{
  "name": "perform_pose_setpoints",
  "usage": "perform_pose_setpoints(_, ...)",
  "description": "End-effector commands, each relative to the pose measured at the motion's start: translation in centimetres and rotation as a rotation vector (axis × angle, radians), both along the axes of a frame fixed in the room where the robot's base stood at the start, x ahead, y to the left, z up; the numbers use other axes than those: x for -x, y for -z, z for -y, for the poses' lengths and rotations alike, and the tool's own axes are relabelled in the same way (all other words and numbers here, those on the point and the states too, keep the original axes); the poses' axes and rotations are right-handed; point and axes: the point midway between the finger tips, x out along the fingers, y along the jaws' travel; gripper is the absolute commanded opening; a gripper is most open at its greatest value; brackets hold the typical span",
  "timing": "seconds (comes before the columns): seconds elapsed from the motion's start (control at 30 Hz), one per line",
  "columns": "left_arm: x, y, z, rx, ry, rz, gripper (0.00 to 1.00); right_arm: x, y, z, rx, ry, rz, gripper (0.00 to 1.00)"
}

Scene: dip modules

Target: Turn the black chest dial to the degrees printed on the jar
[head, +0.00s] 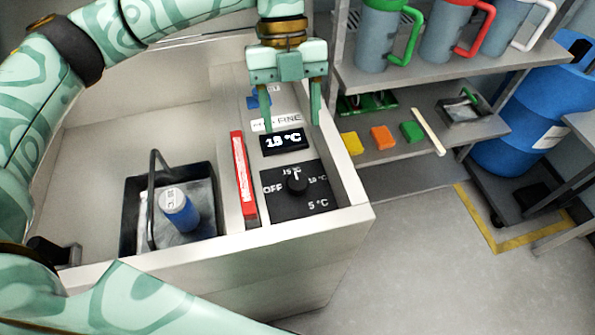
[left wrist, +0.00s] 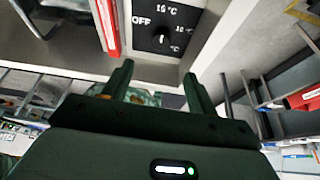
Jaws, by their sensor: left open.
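The black chest dial (head: 297,184) sits on a square black panel marked OFF, 15 °C, 10 °C and 5 °C. Its white mark appears to point up toward 15 °C. The dial also shows in the left wrist view (left wrist: 161,39), ahead of the fingers. A small black display (head: 284,141) above it appears to read 15 °C. The blue jar (head: 180,212) has a white lid; its print is too small to read. My left gripper (head: 291,112) is open and empty, above the panel strip beyond the dial, apart from it. My right gripper is not in view.
The jar stands in a dark handled basket (head: 128,212) inside the white chest (head: 95,135). A red bar (head: 243,178) lies left of the dial panel. A metal shelf (head: 462,62) with mugs and coloured blocks stands right of the chest. A blue barrel (head: 535,110) stands beyond it.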

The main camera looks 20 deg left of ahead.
Motion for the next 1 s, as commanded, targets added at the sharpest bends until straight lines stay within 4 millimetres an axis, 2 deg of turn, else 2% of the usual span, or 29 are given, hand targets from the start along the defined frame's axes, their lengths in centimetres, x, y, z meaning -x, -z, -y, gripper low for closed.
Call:
perform_pose_setpoints(0.03,0.5,1.7,0.3,0.001,0.002,-0.006,0.58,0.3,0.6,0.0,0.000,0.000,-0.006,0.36)
perform_pose_setpoints(0.2,1.9,5.9,1.1,0.001,0.002,-0.008,0.58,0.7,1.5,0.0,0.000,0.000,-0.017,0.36)
perform_pose_setpoints(0.43,3.4,9.9,2.1,0.001,0.001,-0.005,0.58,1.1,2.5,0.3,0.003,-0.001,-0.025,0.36)
perform_pose_setpoints(0.6,3.9,11.1,2.3,0.001,-0.001,-0.002,0.58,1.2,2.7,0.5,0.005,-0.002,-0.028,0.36)
perform_pose_setpoints(0.9,3.9,11.2,2.4,0.001,0.000,0.000,0.58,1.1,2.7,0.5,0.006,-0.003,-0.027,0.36)
perform_pose_setpoints(0.93,3.9,11.2,2.4,0.001,0.000,0.000,0.53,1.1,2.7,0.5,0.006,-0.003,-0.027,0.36)
perform_pose_setpoints(1.0,3.9,11.2,2.4,0.001,0.000,0.000,0.33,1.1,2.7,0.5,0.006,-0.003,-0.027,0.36)
